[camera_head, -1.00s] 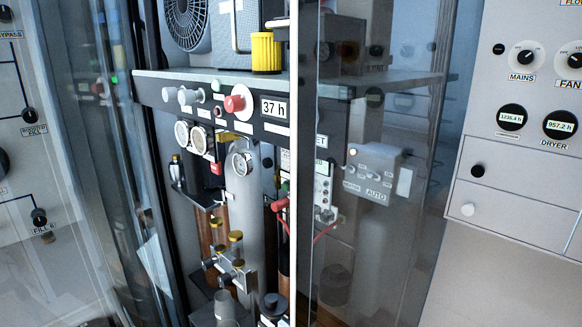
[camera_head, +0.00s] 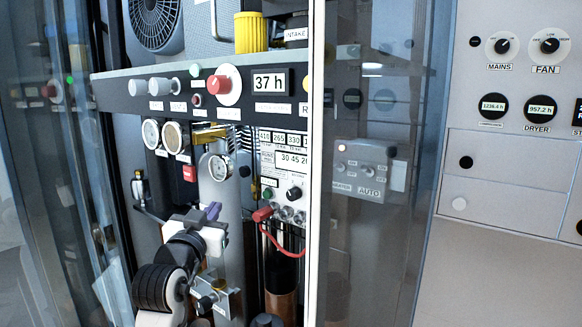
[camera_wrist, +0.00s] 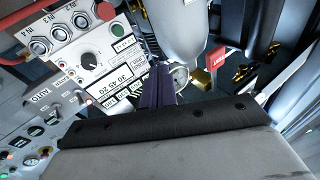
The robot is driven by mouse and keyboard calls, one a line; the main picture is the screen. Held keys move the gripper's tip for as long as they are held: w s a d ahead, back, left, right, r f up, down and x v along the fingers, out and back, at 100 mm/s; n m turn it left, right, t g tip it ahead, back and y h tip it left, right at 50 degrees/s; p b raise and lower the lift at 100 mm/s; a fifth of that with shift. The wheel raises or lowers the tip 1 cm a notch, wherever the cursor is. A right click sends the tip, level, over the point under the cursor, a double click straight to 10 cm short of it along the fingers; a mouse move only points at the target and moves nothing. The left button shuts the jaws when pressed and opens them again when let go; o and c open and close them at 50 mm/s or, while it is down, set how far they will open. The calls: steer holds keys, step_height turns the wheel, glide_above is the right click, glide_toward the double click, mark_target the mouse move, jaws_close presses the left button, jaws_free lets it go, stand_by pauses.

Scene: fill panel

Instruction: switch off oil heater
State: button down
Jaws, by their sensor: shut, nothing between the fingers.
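A grey control box (camera_head: 362,172) with small toggle switches shows through the glass at centre right in the head view. A small lamp glows orange at its upper left. Its labels appear to read HEATER and AUTO. A panel edge with an AUTO label (camera_wrist: 42,97) and small switches shows at the left of the wrist view. My gripper (camera_head: 213,210) has purple fingers, shut and empty, inside the open cabinet, left of and apart from the box. Its fingers also show in the wrist view (camera_wrist: 160,72), near a gauge. Which way each switch points is too small to tell.
A glass door (camera_head: 330,255) with a white edge stands between my arm and the grey box. A panel with a black knob (camera_head: 294,193) and red cable (camera_head: 262,214) is right of my gripper. Gauges (camera_head: 172,137) and a red button (camera_head: 217,85) are above.

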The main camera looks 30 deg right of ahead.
steer(key=s+d+r+m+g+h, duration=0.3)
steer(key=s+d+r+m+g, duration=0.2)
steer(key=d, duration=0.3)
steer(key=s+d+r+m+g+h, duration=0.3)
steer(key=s+d+r+m+g, duration=0.3)
steer(key=d+r+g, duration=0.1)
steer(key=shift+d+r, duration=0.25)
steer(key=shift+d, duration=0.45)
steer(key=shift+d, duration=0.1)
steer(key=w+d+r+p, duration=0.1)
steer(key=w+d+p, duration=0.15)
steer(key=d, duration=0.75)
steer(key=a+f, duration=0.2)
steer(key=f, duration=0.1)
steer(key=shift+s+a, duration=0.15)
steer(key=shift+a, duration=0.2)
steer(key=shift+f, duration=0.2)
